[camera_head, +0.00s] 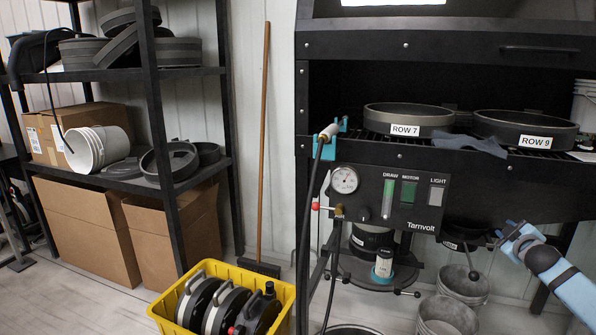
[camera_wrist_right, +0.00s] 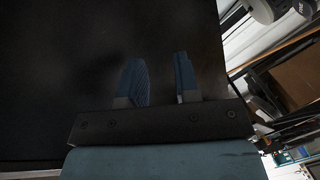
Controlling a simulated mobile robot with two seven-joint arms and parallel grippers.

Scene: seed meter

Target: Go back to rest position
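My right gripper (camera_head: 507,236) comes in from the right edge of the head view, with a pale blue wrist and blue fingers. It is in front of the lower right of the black bench, right of the control panel (camera_head: 388,199). In the right wrist view its two blue fingers (camera_wrist_right: 163,80) stand apart with nothing visible between them, against a dark surface. My left gripper is not in view.
A black bench holds round pans labelled ROW 7 (camera_head: 408,120) and ROW 9 (camera_head: 525,130). Grey buckets (camera_head: 462,287) stand below the right gripper. A yellow crate (camera_head: 283,322) with several discs is on the floor. A shelf rack (camera_head: 190,73) stands at left; floor shows between.

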